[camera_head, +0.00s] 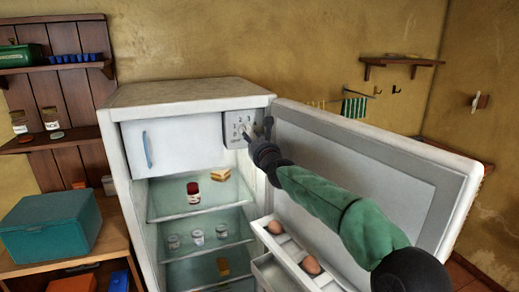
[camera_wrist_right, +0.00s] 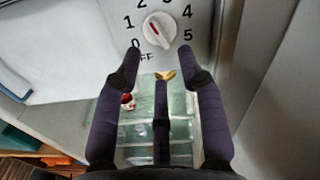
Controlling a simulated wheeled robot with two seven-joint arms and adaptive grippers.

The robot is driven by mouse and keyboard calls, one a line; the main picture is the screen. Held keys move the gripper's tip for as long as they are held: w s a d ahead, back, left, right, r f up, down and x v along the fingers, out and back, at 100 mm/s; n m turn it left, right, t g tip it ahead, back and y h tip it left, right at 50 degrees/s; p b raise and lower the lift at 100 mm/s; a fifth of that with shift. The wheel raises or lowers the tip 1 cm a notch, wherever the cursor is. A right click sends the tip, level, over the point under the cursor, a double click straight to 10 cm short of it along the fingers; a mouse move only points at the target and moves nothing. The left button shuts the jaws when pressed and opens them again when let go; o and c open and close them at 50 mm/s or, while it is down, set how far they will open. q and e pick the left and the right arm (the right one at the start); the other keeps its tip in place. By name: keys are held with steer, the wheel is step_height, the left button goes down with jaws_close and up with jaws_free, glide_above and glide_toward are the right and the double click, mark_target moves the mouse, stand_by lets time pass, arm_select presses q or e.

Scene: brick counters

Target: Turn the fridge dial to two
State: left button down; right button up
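The dial (camera_wrist_right: 159,30) is a round white knob with a red mark on the grey control panel (camera_head: 236,122) inside the fridge. In the right wrist view the red mark leans to the upper left, towards the 1 and 2 side; its exact setting is hard to tell. My right gripper (camera_wrist_right: 159,62) has three dark fingers spread apart, empty, with the tips just below the dial and on either side of it. I see no clear contact. In the head view the right gripper (camera_head: 259,128) partly covers the panel. My left gripper is not in view.
The fridge door (camera_head: 375,165) stands open on the right, close to my right arm, with eggs (camera_head: 276,227) in its rack. The freezer flap (camera_head: 175,143) is shut left of the panel. A jar (camera_head: 193,193) and a sandwich (camera_head: 221,175) sit on the shelf below.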

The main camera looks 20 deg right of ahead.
steer(key=s, duration=0.6)
steer(key=shift+s, duration=0.3)
steer(key=shift+d+f, duration=0.1)
